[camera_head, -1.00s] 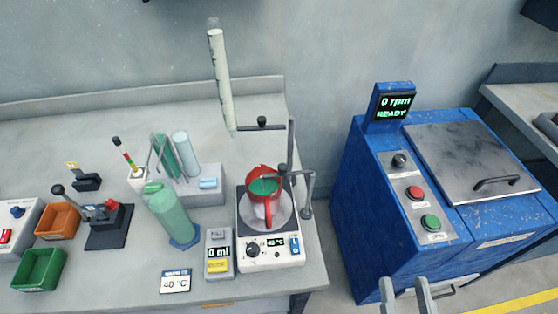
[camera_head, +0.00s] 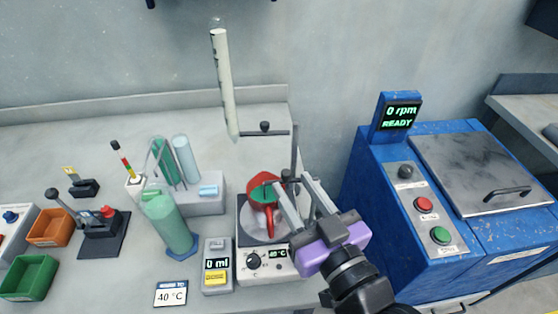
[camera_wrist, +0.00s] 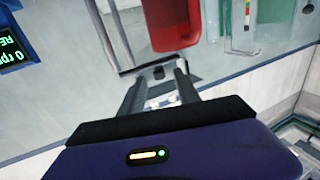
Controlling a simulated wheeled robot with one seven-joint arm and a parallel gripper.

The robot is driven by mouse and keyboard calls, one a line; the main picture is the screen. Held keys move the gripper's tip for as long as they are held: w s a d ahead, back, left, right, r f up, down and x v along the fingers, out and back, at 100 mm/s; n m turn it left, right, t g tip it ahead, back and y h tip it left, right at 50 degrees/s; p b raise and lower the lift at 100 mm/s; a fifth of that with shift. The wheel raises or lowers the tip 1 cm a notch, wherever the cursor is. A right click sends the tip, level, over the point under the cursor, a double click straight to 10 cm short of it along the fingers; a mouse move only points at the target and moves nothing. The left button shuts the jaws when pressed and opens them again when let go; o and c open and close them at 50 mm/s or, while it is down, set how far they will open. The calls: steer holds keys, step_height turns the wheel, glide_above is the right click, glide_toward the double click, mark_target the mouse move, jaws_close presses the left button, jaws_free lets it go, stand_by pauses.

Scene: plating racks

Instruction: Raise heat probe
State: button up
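A red jug (camera_head: 262,188) with green contents sits on the hotplate (camera_head: 245,262), whose display reads 40 °C. A stand pole (camera_head: 295,150) rises behind it. A dark clamp (camera_head: 287,176) is on the pole by the jug's rim; I take it for the heat probe's holder, and the probe itself cannot be made out. My gripper (camera_head: 291,183) is over the right side of the hotplate, fingers apart at the clamp. In the wrist view a black knob (camera_wrist: 158,72) shows between the fingertips; contact cannot be told.
A green cylinder (camera_head: 168,222), a 0 ml meter (camera_head: 217,277) and a 40 °C card (camera_head: 171,293) are to the left. A blue machine (camera_head: 385,200) reading READY stands to the right.

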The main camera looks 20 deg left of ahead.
mark_target(284, 170)
steer(key=p+x, duration=0.1)
steer(key=x, duration=0.6)
steer(key=shift+w, duration=0.2)
steer(key=shift+c, duration=0.5)
jaws_close()
stand_by(0.7)
